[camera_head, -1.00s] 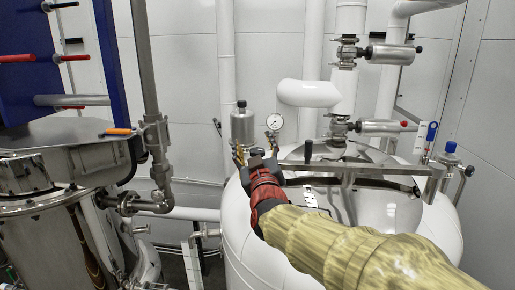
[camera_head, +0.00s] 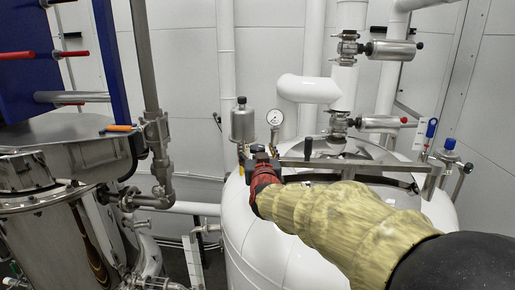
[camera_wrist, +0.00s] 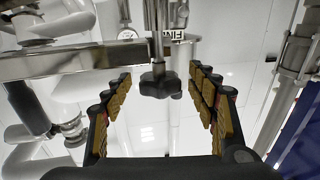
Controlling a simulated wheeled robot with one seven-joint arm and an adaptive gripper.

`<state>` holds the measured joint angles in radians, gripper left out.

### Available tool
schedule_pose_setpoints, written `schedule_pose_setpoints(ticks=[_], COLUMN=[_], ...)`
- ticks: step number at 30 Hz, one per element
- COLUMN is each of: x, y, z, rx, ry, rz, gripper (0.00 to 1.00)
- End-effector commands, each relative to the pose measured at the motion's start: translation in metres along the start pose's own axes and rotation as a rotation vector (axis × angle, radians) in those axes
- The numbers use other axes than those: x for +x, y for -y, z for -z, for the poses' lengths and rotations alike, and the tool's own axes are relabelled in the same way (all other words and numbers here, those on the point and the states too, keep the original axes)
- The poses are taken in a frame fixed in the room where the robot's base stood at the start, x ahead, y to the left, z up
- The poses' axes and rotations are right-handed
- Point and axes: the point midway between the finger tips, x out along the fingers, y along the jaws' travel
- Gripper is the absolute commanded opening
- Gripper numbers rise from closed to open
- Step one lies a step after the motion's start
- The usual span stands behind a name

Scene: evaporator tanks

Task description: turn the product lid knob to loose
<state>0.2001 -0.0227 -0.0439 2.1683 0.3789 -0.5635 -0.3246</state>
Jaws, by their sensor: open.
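The white tank (camera_head: 240,232) carries a shiny domed lid with a metal bar (camera_head: 350,163) across it. My gripper (camera_head: 258,154) is at the left end of this bar, seen from behind, with its fingers small and partly hidden. In the wrist view my gripper (camera_wrist: 160,100) is open, with padded fingers on both sides. A dark lobed knob (camera_wrist: 160,82) on a metal rod shows between the fingers, with visible gaps on both sides. The bar (camera_wrist: 65,62) runs in from the left in that view. The head view does not clearly show the knob.
A metal canister (camera_head: 243,122) and a pressure gauge (camera_head: 275,118) stand just behind my gripper. A black upright handle (camera_head: 309,148) rises from the bar. Valves and white pipes (camera_head: 310,90) stand behind the lid. A steel tank (camera_head: 60,160) is at the left.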

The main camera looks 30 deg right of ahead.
Motion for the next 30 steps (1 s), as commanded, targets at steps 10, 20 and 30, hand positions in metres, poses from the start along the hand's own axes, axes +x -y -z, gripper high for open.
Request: schedule_pose_setpoints(ticks=[10, 20, 30], x=[0.004, 0.0039, 0.0038], y=[-0.0001, -0.0001, -0.0001], z=[-0.0002, -0.0002, -0.0002], rx=[0.0, 0.0, 0.0], ry=[0.0, 0.0, 0.0], rz=[0.0, 0.0, 0.0], gripper=[0.58, 0.41, 0.21])
